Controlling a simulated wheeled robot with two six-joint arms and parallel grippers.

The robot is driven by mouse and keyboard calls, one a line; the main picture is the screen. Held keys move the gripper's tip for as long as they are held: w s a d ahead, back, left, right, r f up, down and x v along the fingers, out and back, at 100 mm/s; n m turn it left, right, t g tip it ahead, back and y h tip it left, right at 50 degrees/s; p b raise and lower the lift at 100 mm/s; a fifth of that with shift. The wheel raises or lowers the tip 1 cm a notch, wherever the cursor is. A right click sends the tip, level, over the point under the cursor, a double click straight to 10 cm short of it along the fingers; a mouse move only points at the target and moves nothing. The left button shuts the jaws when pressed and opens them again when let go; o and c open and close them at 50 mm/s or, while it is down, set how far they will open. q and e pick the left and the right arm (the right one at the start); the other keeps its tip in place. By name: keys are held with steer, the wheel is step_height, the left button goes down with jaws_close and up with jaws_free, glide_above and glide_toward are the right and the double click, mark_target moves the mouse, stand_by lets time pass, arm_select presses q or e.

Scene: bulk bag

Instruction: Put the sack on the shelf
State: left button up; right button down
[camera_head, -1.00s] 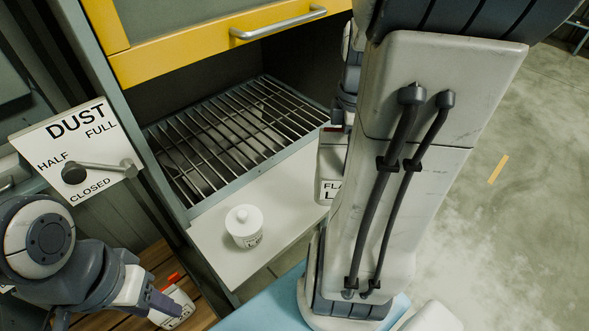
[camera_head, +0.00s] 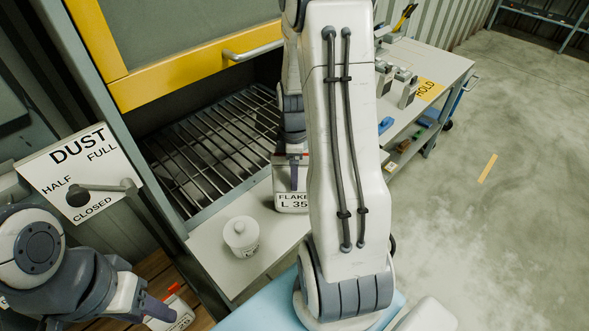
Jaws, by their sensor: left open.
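A white pack labelled FLAKE L 35 (camera_head: 291,201), seemingly the sack, shows in the head view at the right part of the pale shelf board (camera_head: 206,252) in front of the cabinet. I cannot tell whether it touches the board or hangs just above it. My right gripper (camera_head: 293,172) comes down from above with a dark finger across the pack's front and is shut on it; my arm hides its right side. My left gripper (camera_head: 152,305) is open at lower left, beside a white pack marked 25 with a red top (camera_head: 177,311).
A DUST lever plate (camera_head: 80,165) is at left. A bench with a HOLD sign (camera_head: 427,88) stands at right.

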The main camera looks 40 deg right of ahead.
steer(key=shift+f, duration=0.5)
jaws_free()
steer(key=shift+f, duration=0.1)
step_height(320, 180, up, 12)
steer(key=shift+r+b, duration=0.2)
steer(key=shift+b, duration=0.55)
